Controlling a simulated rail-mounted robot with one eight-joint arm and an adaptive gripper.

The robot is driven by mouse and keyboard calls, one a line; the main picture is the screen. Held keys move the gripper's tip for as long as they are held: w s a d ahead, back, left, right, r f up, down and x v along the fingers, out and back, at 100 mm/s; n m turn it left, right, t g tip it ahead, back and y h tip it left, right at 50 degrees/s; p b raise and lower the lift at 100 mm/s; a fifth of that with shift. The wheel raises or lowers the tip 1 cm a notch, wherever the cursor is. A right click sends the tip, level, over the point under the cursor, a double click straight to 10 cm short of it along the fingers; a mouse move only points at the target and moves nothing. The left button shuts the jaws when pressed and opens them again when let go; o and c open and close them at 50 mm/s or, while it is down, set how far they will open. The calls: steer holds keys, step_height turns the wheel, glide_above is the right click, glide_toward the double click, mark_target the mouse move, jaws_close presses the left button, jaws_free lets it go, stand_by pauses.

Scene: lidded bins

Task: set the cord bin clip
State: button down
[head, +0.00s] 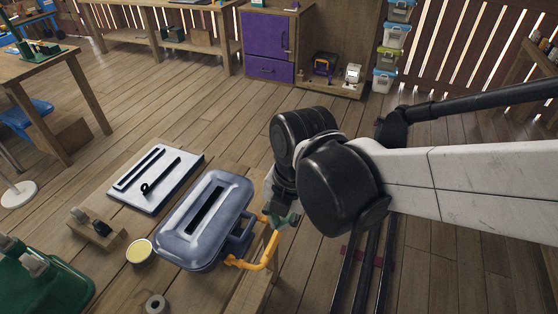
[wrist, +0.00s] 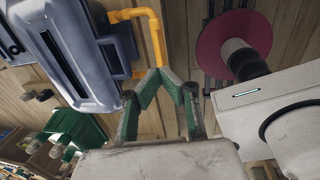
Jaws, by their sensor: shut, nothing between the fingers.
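The cord bin (head: 222,194) is a blue-grey box with its lid down and a long dark slot in the lid. It stands on a wooden bench and also shows at upper left in the wrist view (wrist: 93,82). Its clip (head: 268,252) is a yellow-orange bail at the bin's right side, standing out from the wall; it also shows in the wrist view (wrist: 153,35). My gripper (head: 289,220), with green fingers, is beside the clip's outer end. In the wrist view its tips (wrist: 170,72) meet near the clip and hold nothing. Whether they touch the clip is unclear.
A pale slotted panel (head: 178,189) with a dark hook lies left of the bin. A wooden block (head: 97,236), a yellow-topped round tub (head: 139,251) and a grey ring (head: 155,304) are nearby. A green container (head: 45,280) stands at lower left.

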mark_target(273, 244)
steer(key=f, duration=0.3)
steer(key=f+b, duration=0.1)
steer(key=f, duration=0.2)
steer(key=a+f, duration=0.1)
steer(key=f, duration=0.2)
steer(key=shift+w+a, duration=0.1)
steer(key=shift+w, duration=0.1)
steer(key=shift+b, duration=0.3)
